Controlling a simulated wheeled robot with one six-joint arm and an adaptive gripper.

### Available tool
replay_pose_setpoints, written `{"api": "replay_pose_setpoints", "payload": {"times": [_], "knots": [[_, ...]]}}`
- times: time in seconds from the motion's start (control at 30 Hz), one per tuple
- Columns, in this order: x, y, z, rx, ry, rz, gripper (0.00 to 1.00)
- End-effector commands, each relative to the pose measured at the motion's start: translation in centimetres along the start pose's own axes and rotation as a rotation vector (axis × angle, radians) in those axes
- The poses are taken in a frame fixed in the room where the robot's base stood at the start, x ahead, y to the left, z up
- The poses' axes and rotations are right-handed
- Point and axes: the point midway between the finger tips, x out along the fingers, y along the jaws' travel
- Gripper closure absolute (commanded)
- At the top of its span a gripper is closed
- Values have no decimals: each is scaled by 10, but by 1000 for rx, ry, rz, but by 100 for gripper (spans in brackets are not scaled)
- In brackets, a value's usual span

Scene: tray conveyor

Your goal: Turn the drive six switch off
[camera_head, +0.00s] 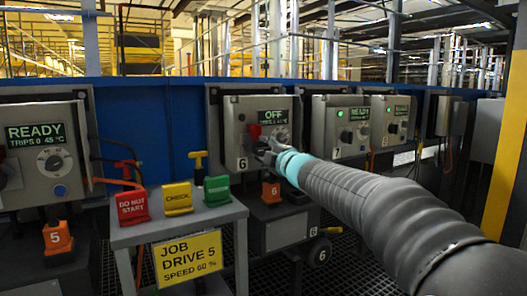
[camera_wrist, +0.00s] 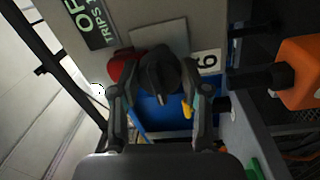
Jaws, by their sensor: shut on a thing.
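The drive six box (camera_head: 242,110) is a grey cabinet marked 6 on the blue wall. Its screen (camera_head: 268,117) reads OFF with a trips line below, and a red round part (camera_head: 254,132) shows under it. My gripper (camera_head: 265,152) is at the lower front of this box. In the wrist view my gripper (camera_wrist: 158,98) has its two fingers on either side of the black switch knob (camera_wrist: 160,72), shut on it. The red part (camera_wrist: 124,65) is just left of the knob, and the 6 label (camera_wrist: 208,62) to its right. In the head view the gripper mostly hides the knob.
Box 7 (camera_head: 322,143) and another box to its right show green lamps. A READY box (camera_head: 83,137) stands at far left. A grey stand (camera_head: 190,220) holds red, yellow and green blocks and a JOB DRIVE 5 sign (camera_head: 188,259).

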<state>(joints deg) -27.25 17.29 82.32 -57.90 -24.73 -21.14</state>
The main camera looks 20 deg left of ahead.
Motion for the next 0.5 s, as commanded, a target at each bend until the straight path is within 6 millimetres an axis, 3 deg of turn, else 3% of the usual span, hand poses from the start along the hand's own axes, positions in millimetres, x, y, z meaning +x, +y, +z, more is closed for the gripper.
{"api": "replay_pose_setpoints", "payload": {"times": [0.07,0.1,0.17,0.5], "knots": [[0,-1,1,1,-2,-2,89],[0,-1,1,1,-2,-2,46],[0,-1,1,1,-2,-2,31],[-1,0,0,1,0,-1,29]]}}
